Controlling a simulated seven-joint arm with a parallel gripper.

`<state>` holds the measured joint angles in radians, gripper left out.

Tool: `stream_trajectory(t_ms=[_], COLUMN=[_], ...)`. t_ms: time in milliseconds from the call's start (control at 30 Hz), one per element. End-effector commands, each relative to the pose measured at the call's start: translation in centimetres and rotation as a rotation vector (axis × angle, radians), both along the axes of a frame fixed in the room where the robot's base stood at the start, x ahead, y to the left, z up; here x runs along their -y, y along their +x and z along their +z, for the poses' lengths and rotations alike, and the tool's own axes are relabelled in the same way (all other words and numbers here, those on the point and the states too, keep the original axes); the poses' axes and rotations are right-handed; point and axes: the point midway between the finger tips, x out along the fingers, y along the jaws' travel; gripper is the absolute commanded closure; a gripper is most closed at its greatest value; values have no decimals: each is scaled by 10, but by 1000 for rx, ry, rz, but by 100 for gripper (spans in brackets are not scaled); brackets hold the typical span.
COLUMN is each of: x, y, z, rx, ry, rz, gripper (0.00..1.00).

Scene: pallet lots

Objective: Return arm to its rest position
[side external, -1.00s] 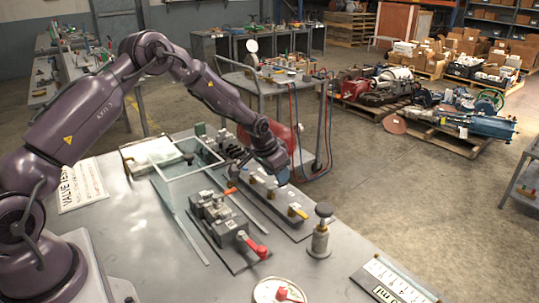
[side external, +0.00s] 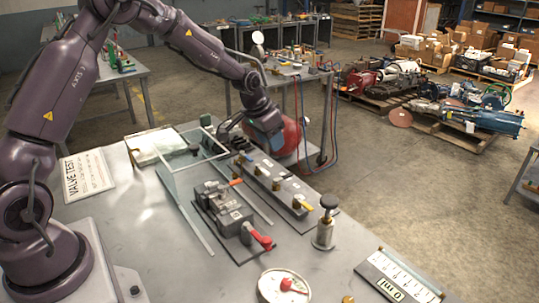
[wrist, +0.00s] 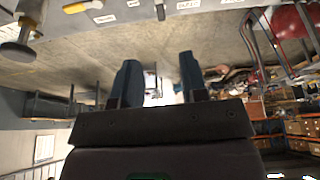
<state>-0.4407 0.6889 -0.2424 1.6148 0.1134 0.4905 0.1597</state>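My arm arches from its base at the left of the bench in the side view, with its elbow near the top edge. Its wrist end hangs over the bench's far edge, in front of a red round tank (side external: 292,136). My gripper's fingers are hard to make out there. In the wrist view my gripper (wrist: 158,78) has two dark fingers standing well apart with nothing between them, so it is open and empty. Beyond the fingers are floor and shelving. No task object is held.
The metal bench (side external: 150,215) carries a red-handled valve block (side external: 228,212), a plate with a row of valves (side external: 282,186), a black-knobbed post (side external: 325,225), a round gauge (side external: 283,287) and a glass-sided frame (side external: 190,150). A cart with hoses stands behind.

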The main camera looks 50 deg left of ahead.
Motion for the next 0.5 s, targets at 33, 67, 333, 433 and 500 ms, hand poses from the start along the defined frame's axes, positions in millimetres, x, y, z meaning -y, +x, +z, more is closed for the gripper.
stream_trajectory(t_ms=[33, 67, 333, 433, 500], x=[2, 4, 26, 39, 49], y=[-7, -12, -88, -117, -140], z=[-5, -9, 27, 53, 73], rx=[-29, -51, -199, -216, -219], ry=[-11, -19, -14, 2, 14], rz=[7, 12, 55, 64, 69], gripper=[60, 60, 60, 60, 60])
